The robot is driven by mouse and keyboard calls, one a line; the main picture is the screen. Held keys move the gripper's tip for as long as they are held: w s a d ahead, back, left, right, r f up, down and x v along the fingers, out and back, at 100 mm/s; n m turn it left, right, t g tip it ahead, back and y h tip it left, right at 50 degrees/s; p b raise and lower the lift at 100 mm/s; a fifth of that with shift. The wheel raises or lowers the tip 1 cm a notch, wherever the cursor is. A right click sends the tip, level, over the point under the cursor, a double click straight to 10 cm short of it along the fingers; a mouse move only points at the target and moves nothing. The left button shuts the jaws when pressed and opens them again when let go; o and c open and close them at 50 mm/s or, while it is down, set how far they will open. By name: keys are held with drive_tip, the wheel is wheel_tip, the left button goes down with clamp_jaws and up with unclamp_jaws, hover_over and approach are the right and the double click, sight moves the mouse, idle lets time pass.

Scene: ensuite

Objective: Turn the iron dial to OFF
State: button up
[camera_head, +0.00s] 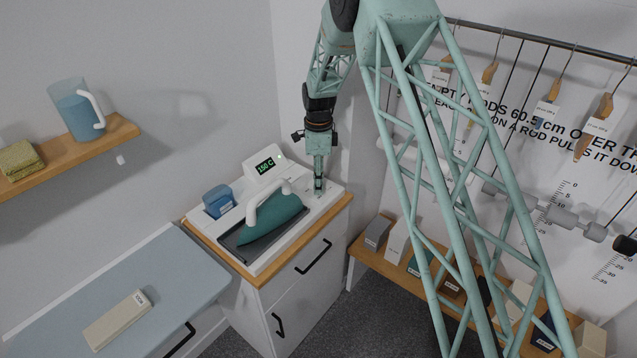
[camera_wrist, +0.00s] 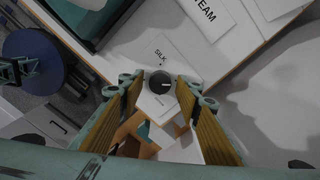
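The iron dial (camera_wrist: 161,82) is a small dark round knob with a light pointer line, seen in the wrist view. Its line points to the right in that view. A label reading SILK lies beside it and STEAM is printed farther off. My gripper (camera_wrist: 160,85) has its fingers apart, one on either side of the dial, with a gap visible on both sides. In the head view my gripper (camera_head: 319,188) points down at the right end of the white ironing station (camera_head: 322,205) and hides the dial. A green iron (camera_head: 272,220) rests on the station; the display (camera_head: 265,165) reads 150 C.
A blue container (camera_head: 218,201) stands on the station left of the iron. A blue-topped board (camera_head: 170,280) with a pale box (camera_head: 117,320) is at lower left. A wall shelf (camera_head: 120,130) holds a jug (camera_head: 78,110). A low shelf (camera_head: 375,260) with boxes is at right.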

drive_tip(key=c, duration=0.7)
